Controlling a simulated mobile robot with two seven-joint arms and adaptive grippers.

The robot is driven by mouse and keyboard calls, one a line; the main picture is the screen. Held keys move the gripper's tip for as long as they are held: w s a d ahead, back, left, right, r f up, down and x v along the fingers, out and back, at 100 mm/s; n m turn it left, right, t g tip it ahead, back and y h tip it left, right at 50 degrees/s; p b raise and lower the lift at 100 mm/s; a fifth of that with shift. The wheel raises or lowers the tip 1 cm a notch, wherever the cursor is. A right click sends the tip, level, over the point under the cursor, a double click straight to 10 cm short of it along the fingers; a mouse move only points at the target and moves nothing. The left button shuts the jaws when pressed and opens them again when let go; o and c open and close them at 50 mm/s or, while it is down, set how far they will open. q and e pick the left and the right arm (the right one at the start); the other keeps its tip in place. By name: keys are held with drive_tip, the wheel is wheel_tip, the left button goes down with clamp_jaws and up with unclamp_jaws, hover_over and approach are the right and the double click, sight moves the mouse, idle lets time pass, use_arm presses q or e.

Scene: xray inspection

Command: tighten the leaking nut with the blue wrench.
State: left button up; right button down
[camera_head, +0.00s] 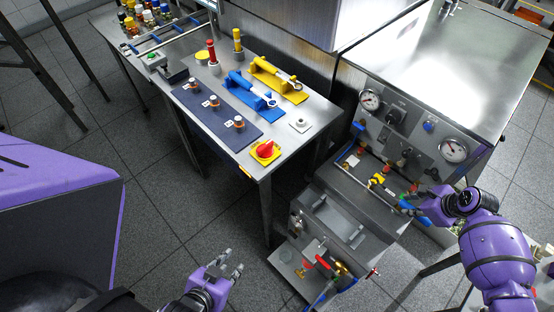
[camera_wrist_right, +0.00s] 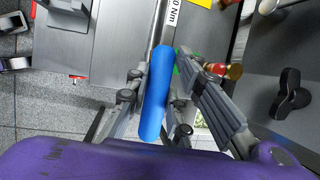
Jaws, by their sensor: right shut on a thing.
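My right gripper (camera_head: 418,204) is at the front of the steel machine at the right and shut on the blue wrench. In the right wrist view the wrench's blue handle (camera_wrist_right: 157,92) lies between the fingers, and its steel shaft with a white "Nm" label runs up out of view. The wrench head and any contact with a nut are hidden. Brass and red fittings, one beside a yellow part (camera_head: 376,180), sit along the machine's ledge; I cannot tell which nut leaks. My left gripper (camera_head: 229,270) is open and empty over the floor.
Gauges (camera_head: 453,150) and black knobs are on the machine panel. A lower tray (camera_head: 285,262) with valves stands in front.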

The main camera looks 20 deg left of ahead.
use_arm(q)
drive_tip(key=shift+w, duration=0.15)
idle(0.5)
drive_tip(key=shift+d+r, duration=0.1)
drive_tip(key=shift+w+r, duration=0.45)
drive_tip(key=shift+r, duration=0.05)
drive_tip(key=shift+w+r+t+p, duration=0.3)
drive_tip(key=shift+w+r+p, duration=0.05)
drive_tip(key=shift+r+p, duration=0.1)
idle(1.0)
drive_tip(key=shift+w+r, duration=0.15)
drive_tip(key=shift+w, duration=0.05)
drive_tip(key=shift+s, duration=0.1)
idle(0.4)
idle(0.4)
